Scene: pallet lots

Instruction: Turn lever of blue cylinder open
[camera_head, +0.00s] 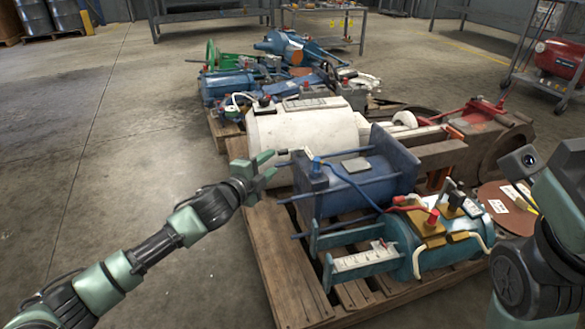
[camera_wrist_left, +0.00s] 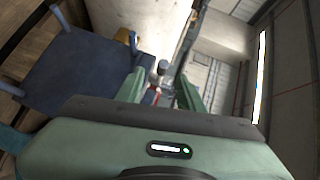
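The blue cylinder (camera_head: 358,188) lies on a wooden pallet, held between square end plates with rods. A small bright-blue fitting (camera_head: 317,164), possibly its lever, stands on top of the near-left end plate. My left gripper (camera_head: 268,168) is just left of this end, with its fingers apart and empty. In the left wrist view, the two green fingers (camera_wrist_left: 160,92) are spread, and a small dark-topped fitting (camera_wrist_left: 163,68) shows between and beyond them; I cannot tell whether it is the lever. A blue plate (camera_wrist_left: 75,75) is to the left there.
A large white cylinder (camera_head: 300,130) lies right behind the blue one. A teal cylinder (camera_head: 440,245) with red and yellow fittings lies in front. The pallet (camera_head: 275,255) has bare boards at its left edge. The concrete floor (camera_head: 110,150) to the left is clear.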

